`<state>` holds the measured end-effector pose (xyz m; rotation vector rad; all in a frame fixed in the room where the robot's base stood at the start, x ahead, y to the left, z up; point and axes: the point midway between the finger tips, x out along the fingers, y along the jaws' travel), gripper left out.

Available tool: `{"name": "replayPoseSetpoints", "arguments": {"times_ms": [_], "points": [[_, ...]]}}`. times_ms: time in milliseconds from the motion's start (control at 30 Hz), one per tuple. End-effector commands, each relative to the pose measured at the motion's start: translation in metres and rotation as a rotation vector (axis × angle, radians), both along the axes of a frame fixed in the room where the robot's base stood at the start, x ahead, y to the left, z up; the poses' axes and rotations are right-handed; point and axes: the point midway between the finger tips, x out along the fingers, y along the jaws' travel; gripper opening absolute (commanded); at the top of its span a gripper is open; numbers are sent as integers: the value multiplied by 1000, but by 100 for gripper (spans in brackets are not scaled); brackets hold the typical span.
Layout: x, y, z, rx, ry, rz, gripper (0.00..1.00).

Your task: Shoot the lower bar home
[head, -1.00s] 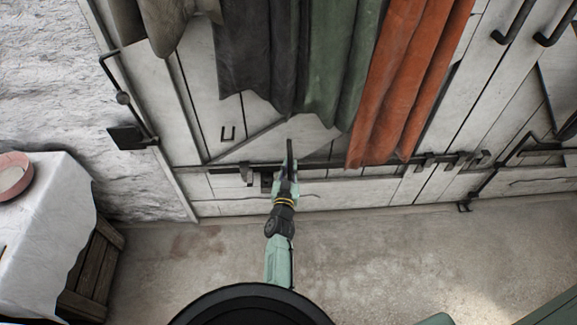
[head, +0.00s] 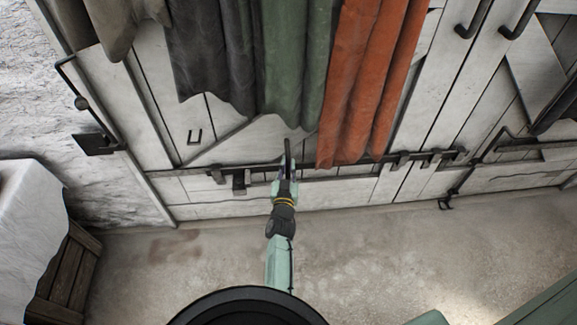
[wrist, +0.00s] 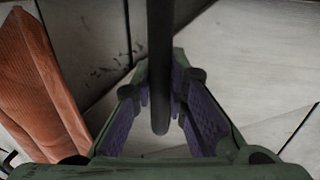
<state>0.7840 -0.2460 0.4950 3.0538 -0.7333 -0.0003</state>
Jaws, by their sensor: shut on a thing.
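The lower bar (head: 345,163) is a long dark rod lying across the bottom of the pale plank doors, running through dark brackets. A dark upright handle (head: 288,149) rises from it, left of the orange cloth. My green gripper (head: 286,170) is at this handle, with its fingers shut on it. In the wrist view the handle (wrist: 160,65) runs as a dark round rod between the purple finger pads of my gripper (wrist: 163,100). My gripper hides where the handle meets the bar.
Dark, green and orange cloths (head: 365,80) hang just above the bar. Dark brackets (head: 240,182) stand left of my gripper, and more brackets (head: 435,158) stand to the right. A draped table (head: 25,220) and wooden crate (head: 65,270) are at left. The floor (head: 350,250) is clear.

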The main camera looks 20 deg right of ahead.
Motion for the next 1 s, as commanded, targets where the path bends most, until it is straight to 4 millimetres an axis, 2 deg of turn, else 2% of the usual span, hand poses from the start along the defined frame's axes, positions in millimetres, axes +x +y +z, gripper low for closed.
{"name": "replayPoseSetpoints", "arguments": {"times_ms": [33, 233, 267, 533, 867, 1000], "points": [[-4, -8, 0, 0, -2, -15, 0], [-4, -9, 1, -1, -2, -16, 0], [-4, -9, 1, -1, -2, -16, 16], [-3, -7, 1, -1, -2, -13, 34], [-3, -3, 0, 0, 0, -7, 35], [-16, 4, -1, 0, 1, -7, 35]]}}
